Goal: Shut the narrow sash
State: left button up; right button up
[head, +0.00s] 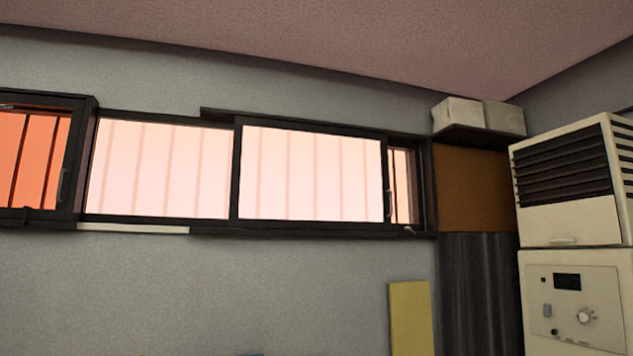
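A long dark-framed window runs high along the grey wall. Its right sash (313,174) has a pale pink frosted pane and a handle on its right edge. A narrow gap (403,186) with bars behind it shows between that sash and the right jamb. Left of it is another frosted pane (160,168). At the far left is a dark upright with a handle (64,186), beside an orange opening with bars (35,160). I cannot tell which of these is the narrow sash. Neither gripper is in view.
A cream machine with a louvred grille (566,175) and a control panel (578,306) stands at the right. Two pale boxes (478,116) sit on a shelf by the window's right end. A yellow panel (411,318) stands below. The table is out of view.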

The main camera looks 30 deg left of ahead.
aim_at(285, 175)
jog(key=j+u, duration=0.15)
jog(key=u, duration=0.2)
jog(key=i+j+u, duration=0.1)
jog(key=u, duration=0.3)
